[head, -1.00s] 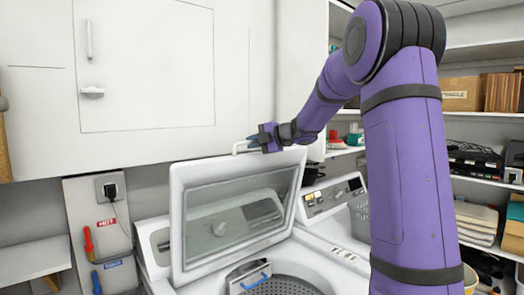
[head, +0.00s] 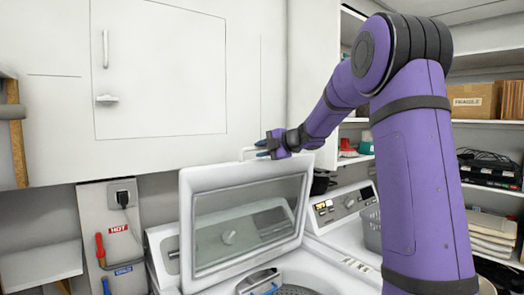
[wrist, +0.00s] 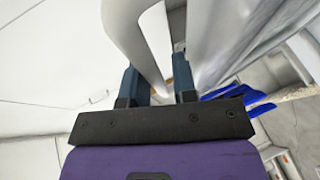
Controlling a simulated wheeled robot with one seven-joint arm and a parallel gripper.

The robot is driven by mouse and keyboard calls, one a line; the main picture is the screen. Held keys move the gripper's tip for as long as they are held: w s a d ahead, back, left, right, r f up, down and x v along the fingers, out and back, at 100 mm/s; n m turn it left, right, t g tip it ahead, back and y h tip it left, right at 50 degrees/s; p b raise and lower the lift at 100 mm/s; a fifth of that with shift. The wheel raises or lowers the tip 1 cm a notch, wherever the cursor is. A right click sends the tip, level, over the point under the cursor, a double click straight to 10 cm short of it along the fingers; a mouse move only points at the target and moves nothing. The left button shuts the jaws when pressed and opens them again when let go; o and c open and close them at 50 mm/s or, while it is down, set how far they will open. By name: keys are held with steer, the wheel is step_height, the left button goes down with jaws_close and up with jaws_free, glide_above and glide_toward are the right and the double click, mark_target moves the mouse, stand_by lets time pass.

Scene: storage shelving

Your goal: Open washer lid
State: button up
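The washer (head: 165,255) stands low in the head view with its white lid (head: 187,215) raised nearly upright. The lid has a see-through window, and the washer's panel shows through it. A white handle (head: 243,155) sticks up from the lid's top edge. My gripper (head: 261,149) is at this handle, with its fingers pointing left. In the wrist view, the handle (wrist: 140,55) passes between the two fingers of my gripper (wrist: 158,75). The fingers are apart, with some gap beside the handle; no firm grip shows. The tub is partly visible below the lid.
A white wall cabinet (head: 165,75) hangs behind and above the lid, close to my gripper. A second machine with a control panel (head: 342,203) stands to the right. Shelves with a cardboard box (head: 472,100) are at far right. A wall outlet (head: 123,192) is at left.

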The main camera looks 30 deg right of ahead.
steer(key=v, duration=1.1)
